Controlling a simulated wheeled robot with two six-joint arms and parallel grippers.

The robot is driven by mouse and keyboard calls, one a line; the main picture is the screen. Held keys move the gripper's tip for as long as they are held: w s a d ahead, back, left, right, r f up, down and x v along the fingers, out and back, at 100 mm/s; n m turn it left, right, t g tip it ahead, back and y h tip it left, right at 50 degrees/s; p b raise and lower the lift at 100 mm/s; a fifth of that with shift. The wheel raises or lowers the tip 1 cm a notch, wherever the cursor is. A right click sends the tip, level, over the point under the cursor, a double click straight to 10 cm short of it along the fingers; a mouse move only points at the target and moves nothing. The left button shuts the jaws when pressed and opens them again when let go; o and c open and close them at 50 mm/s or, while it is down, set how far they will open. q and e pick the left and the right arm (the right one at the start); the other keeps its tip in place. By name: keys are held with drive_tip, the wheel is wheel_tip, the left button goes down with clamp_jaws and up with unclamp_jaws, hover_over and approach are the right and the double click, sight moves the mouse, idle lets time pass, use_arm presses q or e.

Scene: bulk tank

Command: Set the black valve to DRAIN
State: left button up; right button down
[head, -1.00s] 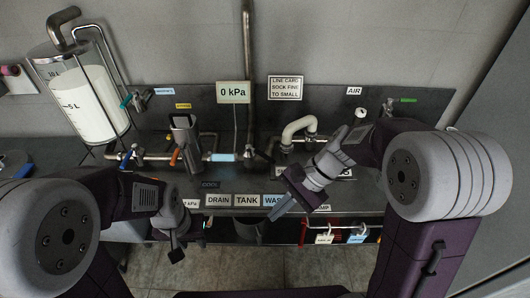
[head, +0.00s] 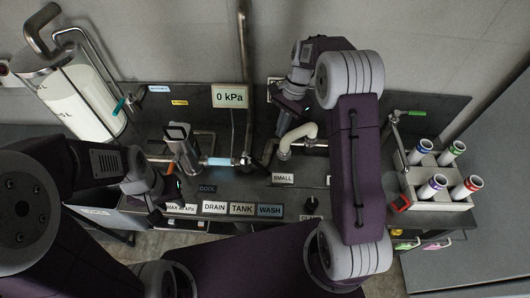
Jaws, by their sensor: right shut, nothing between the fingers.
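A dark valve (head: 246,158) sits at the foot of the vertical steel pipe, beside a light-blue pipe section; a dark lever seems to point right and down from it. I cannot tell its exact setting. The DRAIN label (head: 215,207) stands at the bench front, left of the TANK label (head: 242,209) and WASH label (head: 270,210). My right gripper (head: 283,118) is shut and empty, above and right of the valve and apart from it. My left gripper (head: 168,203) hangs near the front left of the bench, left of DRAIN; its jaw opening is unclear.
A milky tank (head: 80,100) stands at left. A steel funnel-like vessel (head: 182,150) is left of the valve and a cream curved pipe (head: 298,135) right of it. A 0 kPa sign (head: 230,97) hangs behind. A rack (head: 437,190) of capped tubes stands at far right.

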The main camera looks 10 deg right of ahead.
sight(261, 167)
use_arm(q)
drive_tip(key=shift+w+d+r+p, duration=0.15)
drive_tip(key=shift+w+r+p, duration=0.3)
drive_tip(key=shift+r+p, duration=0.3)
use_arm(e)
drive_tip(key=s+a+r+x, duration=0.1)
drive_tip(key=a+x, duration=0.1)
drive_tip(key=x, duration=1)
drive_tip(key=shift+a+f, duration=0.15)
drive_tip(key=shift+a, duration=0.2)
use_arm(q)
drive_tip(key=shift+w+d, duration=0.1)
